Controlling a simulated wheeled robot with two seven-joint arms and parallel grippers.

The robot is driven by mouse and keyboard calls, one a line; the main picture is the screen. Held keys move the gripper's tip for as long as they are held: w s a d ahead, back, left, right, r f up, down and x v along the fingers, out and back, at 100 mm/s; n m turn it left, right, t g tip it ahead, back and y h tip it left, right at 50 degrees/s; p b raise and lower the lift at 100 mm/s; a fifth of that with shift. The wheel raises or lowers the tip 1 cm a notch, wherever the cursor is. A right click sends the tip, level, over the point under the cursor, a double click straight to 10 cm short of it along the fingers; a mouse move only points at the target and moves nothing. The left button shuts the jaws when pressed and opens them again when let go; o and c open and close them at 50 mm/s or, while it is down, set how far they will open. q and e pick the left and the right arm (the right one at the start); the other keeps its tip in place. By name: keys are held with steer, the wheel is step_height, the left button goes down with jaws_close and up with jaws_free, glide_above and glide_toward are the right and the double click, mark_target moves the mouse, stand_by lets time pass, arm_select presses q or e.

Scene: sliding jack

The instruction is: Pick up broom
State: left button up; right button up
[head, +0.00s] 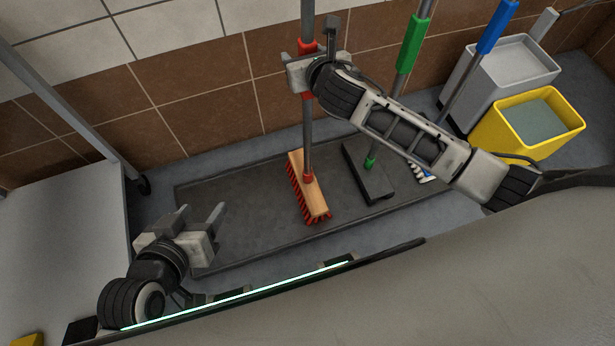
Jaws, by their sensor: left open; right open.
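A broom with a wooden head and red bristles (309,188) stands upright against the tiled wall, its grey pole (308,140) with red grips rising out of the top of the view. My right gripper (305,66) is at the pole by the red grip. Its jaws are open; the arm hides part of them, and I cannot tell whether they touch the pole. My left gripper (203,220) is open and empty, low at the left, apart from the broom head.
A green-handled tool with a flat black head (368,170) and a blue-handled brush (488,25) stand right of the broom. A dark mat (240,215) lies underneath. Grey and yellow buckets (490,135) stand at right; a grey cart or table (60,225) is at left.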

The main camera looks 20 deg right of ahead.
jaws_close()
steer(key=shift+r, duration=0.15)
steer(key=shift+r, duration=0.1)
